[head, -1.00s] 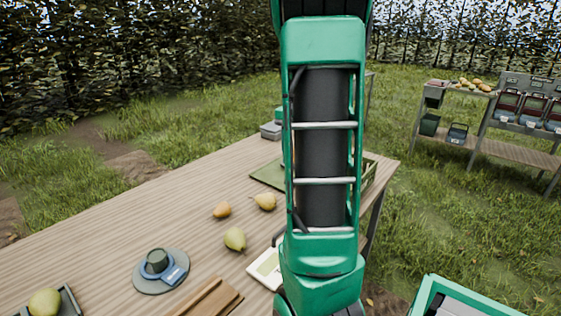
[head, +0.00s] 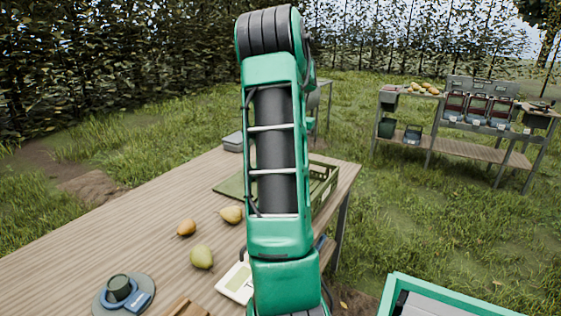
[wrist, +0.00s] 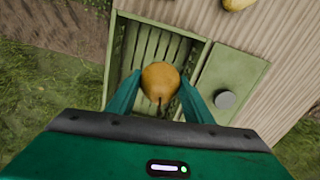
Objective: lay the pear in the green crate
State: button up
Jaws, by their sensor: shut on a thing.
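My gripper (wrist: 160,92) is shut on an orange-brown pear (wrist: 160,80), seen in the wrist view between the two teal fingers. The pear is over the slatted inside of the green crate (wrist: 201,58). How high it is above the slats I cannot tell. In the head view the green crate (head: 331,186) stands at the table's far right end, partly hidden behind my arm. My gripper and the held pear are out of sight there.
A green board (wrist: 238,72) with a grey round thing lies right beside the crate. Several loose pears (head: 201,257), a white scale (head: 235,284) and a plate with a mug (head: 120,287) are on the table (head: 90,255). A shelf (head: 460,148) stands beyond.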

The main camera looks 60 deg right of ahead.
jog(key=s+d+f, duration=0.1)
jog(key=d, duration=0.6)
jog(key=shift+s, duration=0.2)
jog(key=shift+a+f, duration=0.1)
jog(key=shift+f, duration=0.05)
dwell(0.4)
jog(key=shift+f, duration=4.6)
jog(key=shift+f, duration=2.45)
